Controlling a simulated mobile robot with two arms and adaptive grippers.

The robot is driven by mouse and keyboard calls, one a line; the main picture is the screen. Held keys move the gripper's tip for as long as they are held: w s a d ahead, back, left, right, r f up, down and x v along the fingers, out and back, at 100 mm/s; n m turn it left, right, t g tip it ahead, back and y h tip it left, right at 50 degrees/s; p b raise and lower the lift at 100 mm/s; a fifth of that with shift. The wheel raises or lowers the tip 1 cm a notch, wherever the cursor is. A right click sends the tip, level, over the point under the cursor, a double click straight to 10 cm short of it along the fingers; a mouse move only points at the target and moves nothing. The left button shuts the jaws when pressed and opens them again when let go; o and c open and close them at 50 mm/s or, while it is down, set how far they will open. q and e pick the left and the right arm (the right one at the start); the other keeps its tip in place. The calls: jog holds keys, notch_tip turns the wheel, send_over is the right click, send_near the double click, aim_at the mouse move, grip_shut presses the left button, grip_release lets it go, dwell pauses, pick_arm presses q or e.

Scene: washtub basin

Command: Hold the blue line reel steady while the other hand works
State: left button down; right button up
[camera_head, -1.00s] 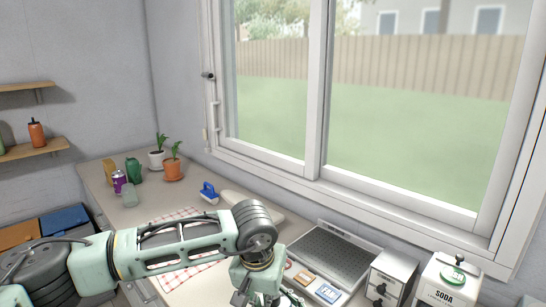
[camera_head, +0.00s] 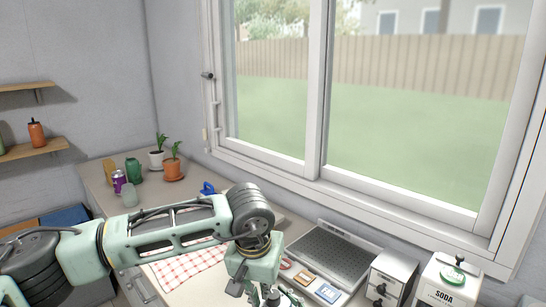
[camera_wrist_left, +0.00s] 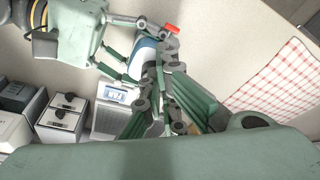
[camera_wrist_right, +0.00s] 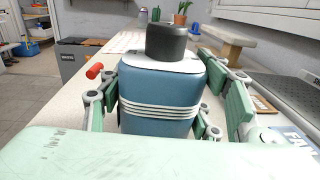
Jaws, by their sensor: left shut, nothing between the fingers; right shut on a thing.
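The blue line reel (camera_wrist_right: 160,100) shows in the right wrist view as a blue body with white bands, a white top and a dark cap. My right gripper (camera_wrist_right: 160,122) is shut on it, with a finger along each side. A red knob (camera_wrist_right: 94,71) sticks out at its left. In the left wrist view the reel (camera_wrist_left: 143,58) is partly hidden behind finger links. My left gripper (camera_wrist_left: 166,62) is shut and empty close to the reel and the red knob; I cannot tell whether they touch. In the head view my left gripper (camera_head: 262,296) is cut by the bottom edge.
A checked cloth (camera_head: 185,266) lies on the counter. Potted plants (camera_head: 173,168), a purple can (camera_head: 119,181) and jars stand at the back left.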

aim_at(271, 301)
pick_arm(q)
notch_tip(271, 301, up, 3)
jog(key=shift+f, duration=0.15)
jog(key=shift+s+d+f, duration=0.1)
jog(key=shift+d+f, duration=0.35)
jog(key=shift+f, duration=0.55)
jog(key=shift+s+d+f, duration=0.1)
jog(key=shift+d+f, duration=0.35)
jog(key=shift+f, duration=0.6)
jog(key=shift+d+f, duration=0.45)
jog(key=shift+f, duration=0.55)
jog(key=shift+w, duration=0.2)
jog(key=shift+a+f, duration=0.1)
jog(key=shift+a, duration=0.25)
